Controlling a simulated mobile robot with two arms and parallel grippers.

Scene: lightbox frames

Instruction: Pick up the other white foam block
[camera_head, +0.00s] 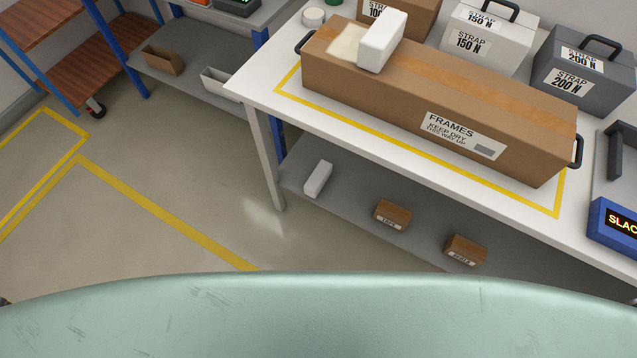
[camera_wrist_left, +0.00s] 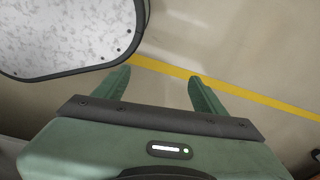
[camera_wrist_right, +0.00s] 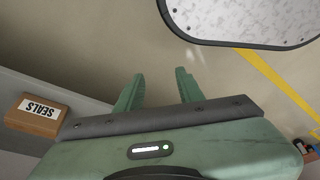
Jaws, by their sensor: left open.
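One white foam block (camera_head: 383,40) rests on top of the long cardboard FRAMES box (camera_head: 440,102), near its left end, beside a cream patch (camera_head: 347,42). Another white block (camera_head: 318,178) lies on the grey lower shelf (camera_head: 350,209) under the table, near the left leg. My left gripper (camera_wrist_left: 160,73) is open and empty above the floor in the left wrist view. My right gripper (camera_wrist_right: 158,73) has its fingers apart with nothing between them in the right wrist view. Neither gripper shows in the head view.
Two small brown boxes (camera_head: 392,215) (camera_head: 465,250) sit on the lower shelf; a SEALS box (camera_wrist_right: 35,114) shows in the right wrist view. STRAP weights (camera_head: 487,35) stand behind the long box. The white tabletop (camera_head: 262,82) overhangs the shelf.

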